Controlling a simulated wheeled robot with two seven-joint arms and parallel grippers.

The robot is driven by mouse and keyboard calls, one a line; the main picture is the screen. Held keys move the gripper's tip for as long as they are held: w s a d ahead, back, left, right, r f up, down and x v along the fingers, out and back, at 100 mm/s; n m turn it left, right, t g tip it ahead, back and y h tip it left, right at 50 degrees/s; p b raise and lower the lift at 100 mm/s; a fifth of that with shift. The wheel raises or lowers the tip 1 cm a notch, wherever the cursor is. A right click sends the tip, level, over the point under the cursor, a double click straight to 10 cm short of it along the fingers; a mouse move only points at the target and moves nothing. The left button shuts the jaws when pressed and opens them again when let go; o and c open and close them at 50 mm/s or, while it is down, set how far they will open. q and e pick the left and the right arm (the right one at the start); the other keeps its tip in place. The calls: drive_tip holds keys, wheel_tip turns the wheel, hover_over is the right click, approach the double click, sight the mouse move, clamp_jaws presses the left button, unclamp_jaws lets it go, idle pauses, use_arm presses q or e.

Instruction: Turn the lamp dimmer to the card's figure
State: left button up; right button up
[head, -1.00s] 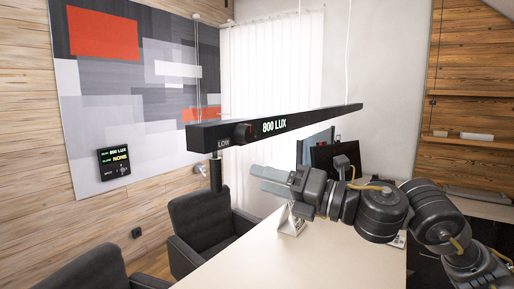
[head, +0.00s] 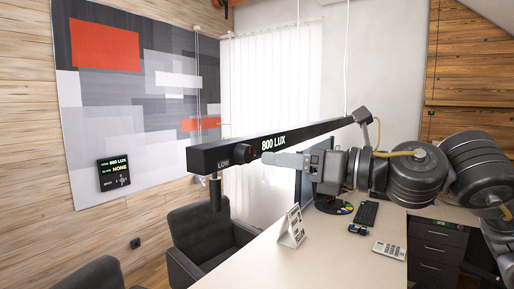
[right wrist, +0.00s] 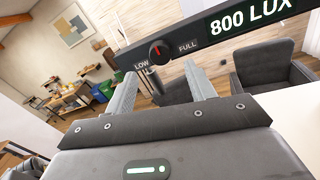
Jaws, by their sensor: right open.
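My right gripper (head: 270,158) is open and empty, close to the bar. In the wrist view its fingers (right wrist: 160,72) lie either side of the knob in the picture, apparently short of it. A white tent card (head: 292,228) stands on the desk; its figure is too small to read. My left gripper is not in view.
A wall display (head: 113,172) reads 800 LUX and NONE. The desk (head: 330,262) holds a calculator (head: 389,250), keyboard (head: 366,214) and monitor (head: 313,170). A grey chair (head: 203,238) stands left of the desk. A dark rod (head: 215,193) hangs below the bar's end.

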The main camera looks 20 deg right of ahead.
sight(250, 155)
drive_tip(key=p+x, duration=0.1)
drive_tip(key=x, duration=0.5)
drive_tip(key=shift+p, duration=0.4)
drive_tip(key=shift+c, duration=0.3)
